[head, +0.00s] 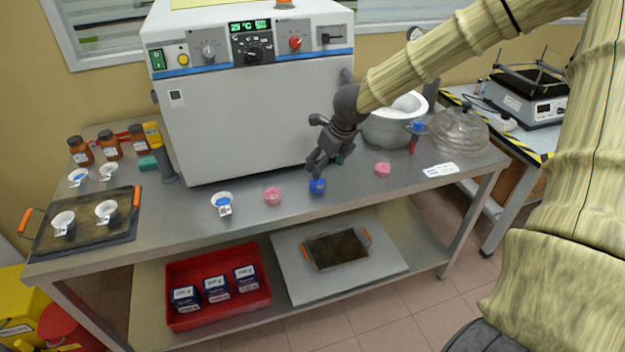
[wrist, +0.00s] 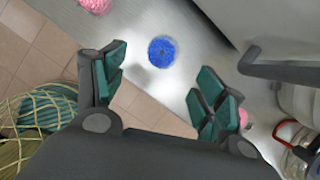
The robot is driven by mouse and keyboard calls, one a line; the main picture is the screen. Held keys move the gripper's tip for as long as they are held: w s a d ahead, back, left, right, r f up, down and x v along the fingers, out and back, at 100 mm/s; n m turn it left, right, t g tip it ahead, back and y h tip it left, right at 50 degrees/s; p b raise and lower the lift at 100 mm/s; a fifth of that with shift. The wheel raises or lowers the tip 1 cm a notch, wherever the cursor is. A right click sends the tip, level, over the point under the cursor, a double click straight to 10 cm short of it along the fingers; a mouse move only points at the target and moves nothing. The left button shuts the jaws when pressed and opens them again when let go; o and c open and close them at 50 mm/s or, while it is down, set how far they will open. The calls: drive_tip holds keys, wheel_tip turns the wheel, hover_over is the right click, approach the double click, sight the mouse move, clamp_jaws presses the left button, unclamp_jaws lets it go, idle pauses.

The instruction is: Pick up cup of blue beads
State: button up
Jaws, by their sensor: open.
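The cup of blue beads (head: 317,186) stands on the steel table near its front edge, between two cups of pink beads. In the wrist view the blue beads (wrist: 162,52) show as a round blue patch seen from above, ahead of the fingertips and roughly midway between them. My gripper (head: 318,168) is just above and behind the blue cup in the head view. In the wrist view my gripper (wrist: 160,75) is open, with its green-padded fingers spread wide and nothing between them.
Cups of pink beads stand left (head: 272,196) and right (head: 382,169) of the blue cup. A white cup with blue content (head: 222,203) is further left. A large oven (head: 255,120) stands behind, its handle (wrist: 290,70) close to my gripper. A white mortar (head: 385,130) and glass dome (head: 459,132) are to the right.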

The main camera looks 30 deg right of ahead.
sight(318, 184)
drive_tip(key=shift+m, duration=0.3)
drive_tip(key=shift+w+x, duration=0.15)
drive_tip(key=shift+x, duration=1.05)
drive_tip(key=shift+w+x, duration=0.2)
drive_tip(key=shift+x, duration=1)
drive_tip(key=shift+s+d+b+x, duration=0.1)
drive_tip(key=shift+b+x, duration=0.15)
drive_tip(key=shift+x, duration=1)
drive_tip(key=shift+s+d+b+x, duration=0.1)
drive_tip(key=shift+s+b+x, duration=0.1)
drive_tip(key=shift+x, duration=1.05)
drive_tip(key=shift+f, duration=0.1)
drive_tip(key=c, duration=1.2)
